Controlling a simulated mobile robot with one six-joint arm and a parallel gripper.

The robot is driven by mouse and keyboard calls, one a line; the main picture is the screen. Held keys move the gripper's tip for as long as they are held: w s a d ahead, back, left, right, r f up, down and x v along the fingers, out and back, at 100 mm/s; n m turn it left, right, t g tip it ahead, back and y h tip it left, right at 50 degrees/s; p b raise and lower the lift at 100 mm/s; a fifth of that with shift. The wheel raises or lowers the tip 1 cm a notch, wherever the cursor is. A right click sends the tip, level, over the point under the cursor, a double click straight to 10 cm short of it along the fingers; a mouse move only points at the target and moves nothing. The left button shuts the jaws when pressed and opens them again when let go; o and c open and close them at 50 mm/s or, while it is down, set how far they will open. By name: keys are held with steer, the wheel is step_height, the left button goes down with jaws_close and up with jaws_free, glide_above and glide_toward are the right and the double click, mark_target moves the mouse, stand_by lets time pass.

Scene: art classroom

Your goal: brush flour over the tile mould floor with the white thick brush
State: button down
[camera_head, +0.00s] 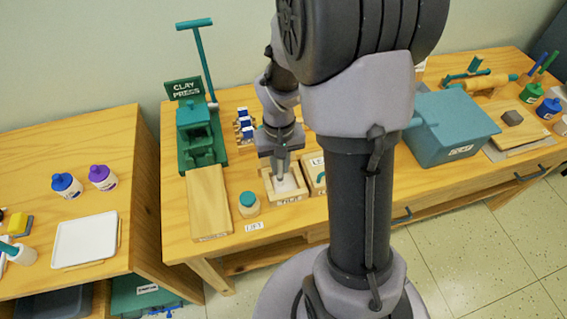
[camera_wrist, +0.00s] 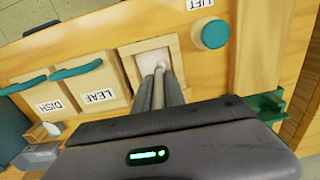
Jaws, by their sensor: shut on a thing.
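The tile mould is a pale wooden square frame (camera_head: 270,193) with a whitish floor, on the wooden bench; it also shows in the wrist view (camera_wrist: 127,62). My gripper (camera_head: 283,172) points down into the mould, its fingertips (camera_wrist: 160,76) low over the floor. It is shut on a slim pale thing, seen between the fingers in the wrist view, which I take to be the white thick brush (camera_wrist: 158,88). Its bristles are mostly hidden, and I cannot tell whether they touch the floor. Flour cannot be told apart from the white floor.
A teal-topped round piece (camera_head: 249,203) stands left of the mould by a LIFT label (camera_head: 254,226). Boxes marked LEAF (camera_wrist: 92,88) and DISH (camera_wrist: 45,95) sit on its other side. A wooden board (camera_head: 209,202), green clay press (camera_head: 197,130) and teal bin (camera_head: 450,125) stand around.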

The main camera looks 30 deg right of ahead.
steer(key=shift+w+a, duration=0.1)
steer(key=shift+a, duration=0.15)
steer(key=shift+d, duration=0.15)
steer(key=shift+s+d, duration=0.25)
steer(key=shift+d, duration=0.45)
steer(key=shift+s+d, duration=0.2)
steer(key=shift+d, duration=0.45)
steer(key=shift+r+p, duration=0.65)
steer(key=shift+p, duration=0.15)
steer(key=shift+r, duration=0.1)
